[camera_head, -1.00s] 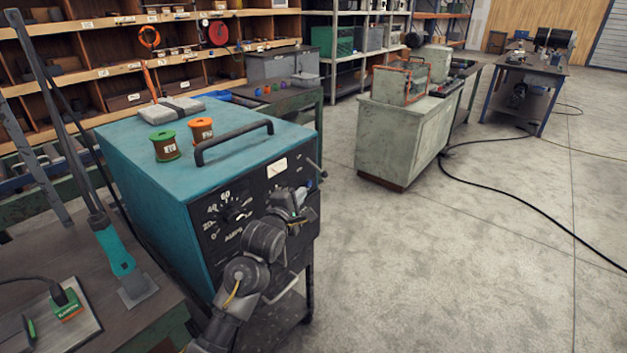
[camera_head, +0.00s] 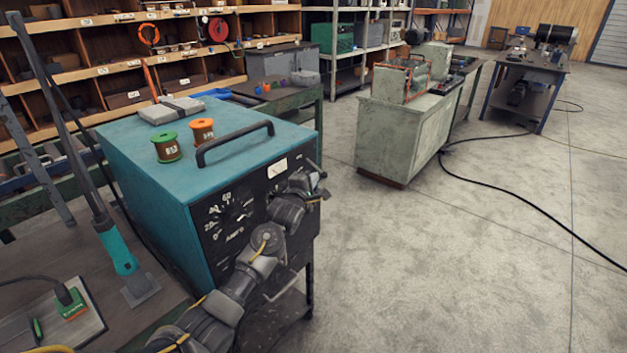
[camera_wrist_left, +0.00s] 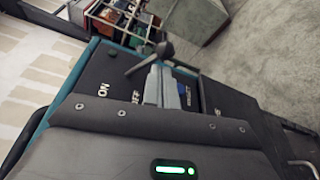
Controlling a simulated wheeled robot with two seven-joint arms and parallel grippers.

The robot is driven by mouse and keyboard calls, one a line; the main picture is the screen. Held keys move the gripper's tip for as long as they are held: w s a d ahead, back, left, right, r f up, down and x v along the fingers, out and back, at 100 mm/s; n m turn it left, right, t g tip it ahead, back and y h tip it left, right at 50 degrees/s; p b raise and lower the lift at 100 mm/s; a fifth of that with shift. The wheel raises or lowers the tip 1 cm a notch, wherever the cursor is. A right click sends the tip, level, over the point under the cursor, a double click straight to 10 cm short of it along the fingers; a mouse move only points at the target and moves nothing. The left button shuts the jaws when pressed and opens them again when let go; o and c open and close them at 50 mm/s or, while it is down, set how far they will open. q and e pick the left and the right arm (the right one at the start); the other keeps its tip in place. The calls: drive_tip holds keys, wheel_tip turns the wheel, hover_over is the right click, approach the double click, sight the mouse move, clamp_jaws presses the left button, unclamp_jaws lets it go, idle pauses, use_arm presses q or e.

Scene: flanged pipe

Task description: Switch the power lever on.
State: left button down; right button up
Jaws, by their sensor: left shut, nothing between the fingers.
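The blue power unit (camera_head: 150,200) has a black front panel with a dial and a gauge. Its dark power lever (camera_head: 314,168) sticks out at the panel's upper right edge. In the left wrist view the lever (camera_wrist_left: 150,60) slants across just beyond my fingertips, with its rounded end to the upper right. ON and OFF labels show on the panel below it. My left gripper (camera_head: 316,184) is shut and empty, right beside the lever; in the left wrist view its fingers (camera_wrist_left: 163,86) are together. I cannot tell whether they touch the lever. My right gripper is out of view.
A carry handle (camera_head: 235,142), a green spool (camera_head: 167,147) and an orange spool (camera_head: 202,132) are on the unit's top. A workbench (camera_head: 80,250) stands close at left. A grey-green cabinet (camera_head: 400,140) stands further back; the floor to the right is mostly open.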

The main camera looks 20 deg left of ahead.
use_arm(q)
drive_tip(key=shift+d+r+n+p, duration=0.1)
drive_tip(key=shift+r+n+p, duration=0.25)
drive_tip(key=shift+p, duration=0.3)
drive_tip(key=shift+f, duration=0.1)
